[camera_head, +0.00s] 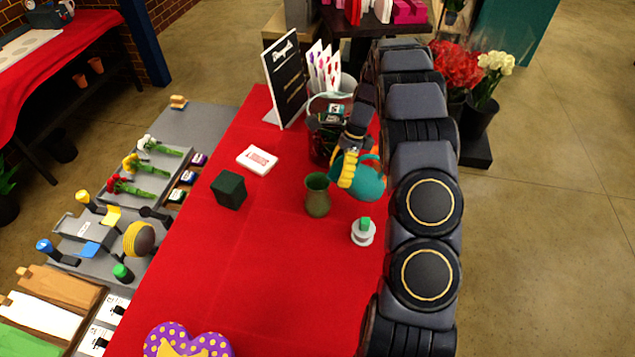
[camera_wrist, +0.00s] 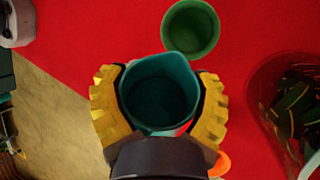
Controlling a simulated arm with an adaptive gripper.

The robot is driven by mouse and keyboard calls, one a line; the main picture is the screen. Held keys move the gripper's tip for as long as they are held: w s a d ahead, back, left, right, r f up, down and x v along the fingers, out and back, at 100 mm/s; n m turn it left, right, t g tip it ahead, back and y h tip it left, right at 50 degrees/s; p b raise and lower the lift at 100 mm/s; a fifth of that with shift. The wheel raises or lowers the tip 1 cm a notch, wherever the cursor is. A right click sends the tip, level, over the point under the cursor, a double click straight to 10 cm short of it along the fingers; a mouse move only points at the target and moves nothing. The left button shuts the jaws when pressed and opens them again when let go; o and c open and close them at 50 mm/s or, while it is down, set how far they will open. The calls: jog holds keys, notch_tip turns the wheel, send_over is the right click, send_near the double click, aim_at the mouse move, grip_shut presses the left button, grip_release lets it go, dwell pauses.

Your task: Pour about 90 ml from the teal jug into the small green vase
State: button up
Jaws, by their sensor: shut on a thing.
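The teal jug (camera_head: 368,182) is held in my gripper (camera_head: 347,170), with the yellow fingers shut around its sides. In the wrist view the jug (camera_wrist: 158,92) sits between the yellow fingers (camera_wrist: 158,105), and its inside looks dark; I cannot tell the liquid level. The small green vase (camera_head: 317,196) stands upright on the red table, just left of the jug in the head view. In the wrist view the vase (camera_wrist: 191,28) is just beyond the jug's rim, with its open mouth visible. I see no stream between them.
A white round item with a green top (camera_head: 363,231) stands near the vase. A dark green cube (camera_head: 229,190) and a white card stack (camera_head: 257,159) lie left. A clear container with dark contents (camera_wrist: 298,105) is close on the right in the wrist view. The front of the red table (camera_head: 250,285) is mostly clear.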

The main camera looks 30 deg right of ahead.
jog(key=shift+w+a+r+m+g+h+p, duration=0.15)
jog(key=shift+r+m+g+h+p, duration=0.1)
jog(key=shift+g+h+p, duration=0.45)
jog(key=shift+w+a+r+m+g+h+p, duration=0.1)
jog(key=shift+a+r+m+g+h+p, duration=0.1)
jog(key=shift+g+h+p, duration=0.5)
dwell(2.7)
jog(key=shift+w+a+h+p, duration=0.3)
jog(key=shift+h+p, duration=0.15)
jog(key=shift+h, duration=0.15)
dwell(0.5)
jog(key=shift+s+d+t+y, duration=0.3)
jog(key=shift+s+d+y, duration=0.25)
jog(key=shift+d+y, duration=0.05)
jog(key=shift+s+d+f+t+y, duration=0.1)
jog(key=shift+f+t+y, duration=0.2)
jog(key=shift+t+y, duration=0.4)
jog(key=shift+f+n+t+y, duration=0.1)
jog(key=shift+n+t+y, duration=0.3)
jog(key=shift+y, duration=0.3)
jog(key=shift+f, duration=0.1)
jog(key=shift+t+y+b, duration=0.3)
jog(key=shift+y, duration=0.2)
jog(key=shift+d+f, duration=0.1)
jog(key=shift+f, duration=0.05)
